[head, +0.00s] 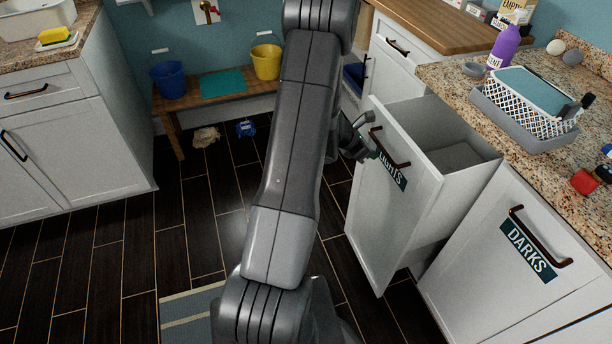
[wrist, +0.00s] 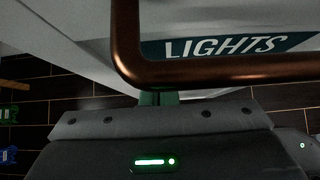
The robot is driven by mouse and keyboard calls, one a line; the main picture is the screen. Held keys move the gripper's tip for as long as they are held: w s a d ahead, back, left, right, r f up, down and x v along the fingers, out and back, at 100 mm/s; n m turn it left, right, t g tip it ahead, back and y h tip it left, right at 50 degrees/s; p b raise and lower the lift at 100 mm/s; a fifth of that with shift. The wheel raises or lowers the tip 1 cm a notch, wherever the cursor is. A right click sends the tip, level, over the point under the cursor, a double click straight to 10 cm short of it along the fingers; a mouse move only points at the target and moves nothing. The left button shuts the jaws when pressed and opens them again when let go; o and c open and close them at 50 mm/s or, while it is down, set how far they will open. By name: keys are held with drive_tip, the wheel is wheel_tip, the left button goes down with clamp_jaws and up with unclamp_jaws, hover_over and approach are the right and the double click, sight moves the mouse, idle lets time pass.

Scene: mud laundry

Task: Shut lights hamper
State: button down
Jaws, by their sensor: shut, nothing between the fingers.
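The lights hamper (head: 392,220) is a white pull-out front with a dark "LIGHTS" label and a bronze bar handle (head: 390,150). It stands pulled out from the cabinet, and its open top and inside show. In the wrist view the handle (wrist: 215,72) crosses close in front of the label (wrist: 225,46). My gripper (head: 366,146) is at the left part of the hamper front, beside the handle. It is shut and empty. The wrist view shows the fingers (wrist: 158,98) below the handle; whether they touch the front or the handle I cannot tell.
The darks hamper (head: 525,250) to the right is closed. The granite counter (head: 440,78) above holds a white basket (head: 525,112), a purple bottle (head: 503,48) and a red item (head: 584,182). A wooden bench (head: 215,98) with two buckets stands at the back. Dark floor lies open at left.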

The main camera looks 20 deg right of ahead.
drive_tip(key=w+d+p, duration=0.1)
drive_tip(key=d, duration=1.8)
drive_tip(key=shift+w+r+p, duration=0.15)
drive_tip(key=shift+w+p, duration=0.15)
drive_tip(key=shift+d+r, duration=0.1)
